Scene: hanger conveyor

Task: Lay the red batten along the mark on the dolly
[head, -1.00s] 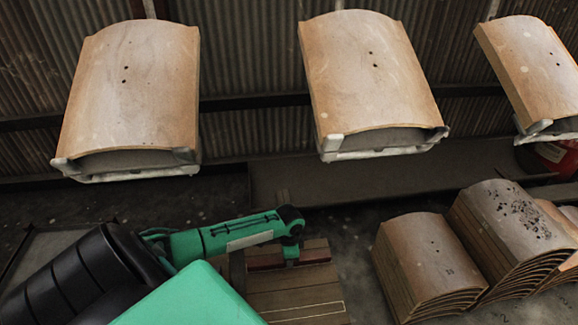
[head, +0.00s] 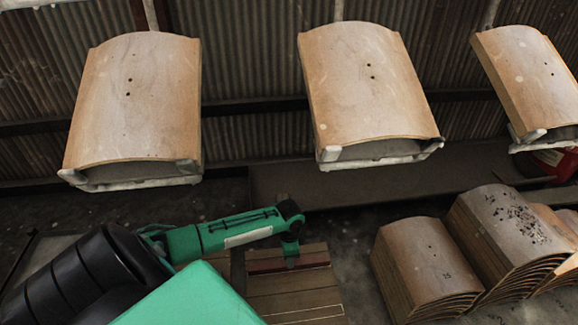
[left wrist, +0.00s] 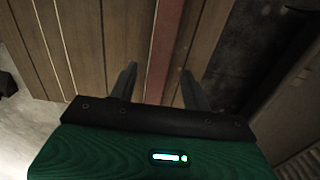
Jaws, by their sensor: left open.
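The red batten (head: 314,260) lies across the far end of the brown slatted wooden dolly (head: 285,284). A pale outlined mark (head: 306,314) shows on the nearer slats. My left gripper (head: 291,247) is over the batten, which its hand partly hides. In the left wrist view the fingers of my left gripper (left wrist: 159,75) are open, one on each side of the red batten (left wrist: 167,35). There are gaps between fingers and batten, and I cannot tell the exact height. Slats of the dolly (left wrist: 90,40) run parallel to the batten. My right gripper is not in view.
Curved tan panels (head: 141,95) (head: 365,85) (head: 528,75) hang in a row on pale-ended carriers behind the dolly. Stacks of similar curved panels (head: 418,262) (head: 500,230) stand right of the dolly. Dark floor separates them from it.

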